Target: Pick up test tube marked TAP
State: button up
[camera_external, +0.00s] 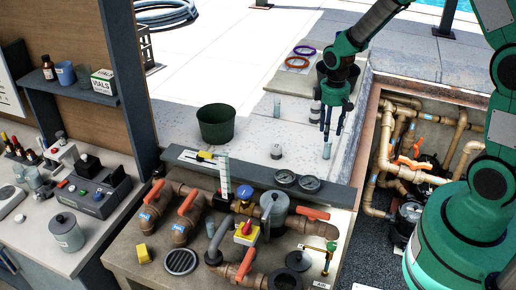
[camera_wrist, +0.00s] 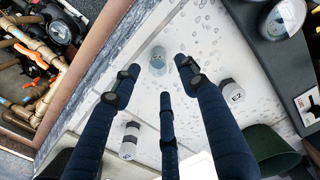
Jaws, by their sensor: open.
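A small clear, bluish tube (camera_external: 327,150) stands on the pale wet slab just below my gripper (camera_external: 331,133). In the wrist view this tube (camera_wrist: 158,60) shows from above, a little beyond my gripper (camera_wrist: 161,74), between the two outer fingertips. My blue fingers are spread, point down and hold nothing. Another clear tube (camera_external: 277,106) stands farther back on the slab in the external view. I cannot read a TAP marking on either tube.
A grey-and-white cylinder marked E2 (camera_wrist: 232,93) and a similar one (camera_wrist: 130,141) stand near my fingers. A dark green pot (camera_external: 217,124) is to the left. The valve bench (camera_external: 125,262) is in front; the pipe pit (camera_external: 378,165) lies right.

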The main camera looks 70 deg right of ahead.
aim_at(328, 149)
dwell(0.3)
jog(key=shift+f+p, duration=0.35)
jog(key=shift+f, duration=2.25)
jog(key=c, duration=1)
